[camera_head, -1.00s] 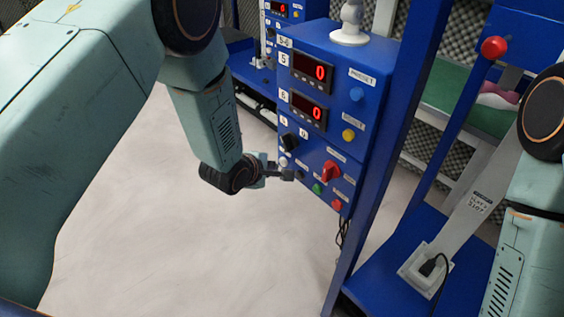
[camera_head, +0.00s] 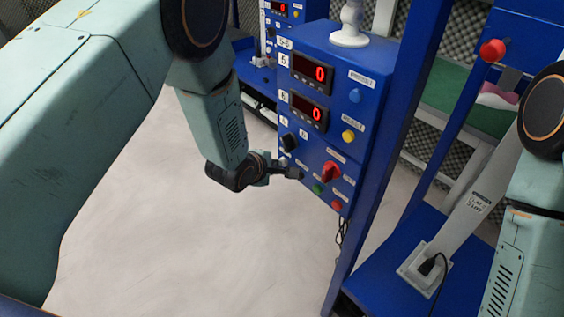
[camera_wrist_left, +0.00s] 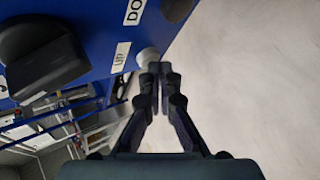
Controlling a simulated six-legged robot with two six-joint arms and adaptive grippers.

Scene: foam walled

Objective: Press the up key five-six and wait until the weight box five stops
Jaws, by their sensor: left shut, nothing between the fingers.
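The blue control box marked 5-6 (camera_head: 350,53) stands right of centre in the head view, with two red displays (camera_head: 312,70) that each read 0. In the left wrist view the up key (camera_wrist_left: 148,57) is a pale round button beside the UP label (camera_wrist_left: 121,57). My left gripper (camera_head: 298,174) is shut and empty at the lower left of the panel face. In the wrist view its fingertips (camera_wrist_left: 153,70) are at the up key; I cannot tell whether they touch it. I cannot make out weight box five. My right gripper is out of view.
A dark key (camera_wrist_left: 176,9) by a DO label sits close to the up key. A black knob (camera_head: 288,141), red switch (camera_head: 330,172), and green (camera_head: 318,189) and red (camera_head: 337,205) buttons are nearby. Blue frame posts stand to the right; the floor at left is clear.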

